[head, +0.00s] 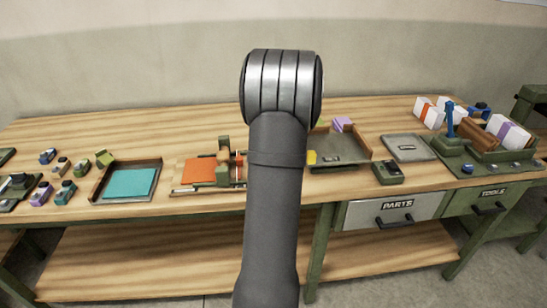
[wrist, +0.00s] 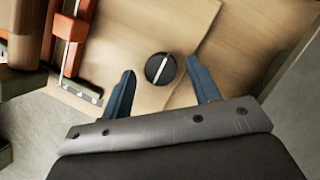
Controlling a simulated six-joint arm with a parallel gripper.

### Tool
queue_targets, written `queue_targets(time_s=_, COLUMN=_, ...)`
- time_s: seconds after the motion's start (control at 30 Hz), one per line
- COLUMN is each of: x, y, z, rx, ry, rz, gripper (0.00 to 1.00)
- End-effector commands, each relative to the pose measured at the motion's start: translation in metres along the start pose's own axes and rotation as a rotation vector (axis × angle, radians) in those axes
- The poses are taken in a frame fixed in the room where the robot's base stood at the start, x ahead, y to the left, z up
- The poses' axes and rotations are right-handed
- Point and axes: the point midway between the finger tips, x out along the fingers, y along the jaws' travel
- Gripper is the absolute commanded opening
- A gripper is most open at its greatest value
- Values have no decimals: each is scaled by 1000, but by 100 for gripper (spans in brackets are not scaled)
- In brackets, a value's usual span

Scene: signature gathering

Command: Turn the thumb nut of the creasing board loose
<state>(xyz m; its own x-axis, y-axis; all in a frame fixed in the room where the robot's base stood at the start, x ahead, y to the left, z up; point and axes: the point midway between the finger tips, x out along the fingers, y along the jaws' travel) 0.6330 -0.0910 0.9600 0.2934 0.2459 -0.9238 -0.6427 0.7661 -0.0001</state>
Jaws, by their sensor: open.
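A round black knob with a white stripe, which looks like the thumb nut (wrist: 153,76), stands on a pale wooden board in the wrist view. My gripper (wrist: 162,70) is open, with one blue finger on each side of the nut and a gap visible on both sides. I cannot tell how high the fingertips are above the board. In the head view, what seems to be the creasing board (head: 180,188) lies left of my arm with an orange sheet on it. My arm hides its right part, and the nut and gripper do not show there.
Orange and metal parts (wrist: 70,50) stand left of the fingers in the wrist view. In the head view, a tray with a teal sheet (head: 102,193) is to the left. An open tray (head: 350,152) and a grey flat box (head: 408,148) are right of my arm.

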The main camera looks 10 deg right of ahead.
Motion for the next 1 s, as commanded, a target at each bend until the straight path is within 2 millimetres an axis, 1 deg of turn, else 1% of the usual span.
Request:
queue_targets(time_s=0.2, x=0, y=0, z=0, rx=0, ry=0, rz=0, gripper=56)
queue_targets(time_s=0.27, x=0, y=0, z=0, rx=0, ry=0, rz=0, gripper=44)
queue_targets(time_s=0.3, x=0, y=0, z=0, rx=0, ry=0, rz=0, gripper=36)
queue_targets(time_s=0.43, x=0, y=0, z=0, rx=0, ry=0, rz=0, gripper=11)
queue_targets(time_s=0.77, x=0, y=0, z=0, rx=-35, ry=0, rz=16, gripper=11)
queue_targets(time_s=1.0, x=0, y=-2, z=0, rx=-163, ry=1, rz=69, gripper=11)
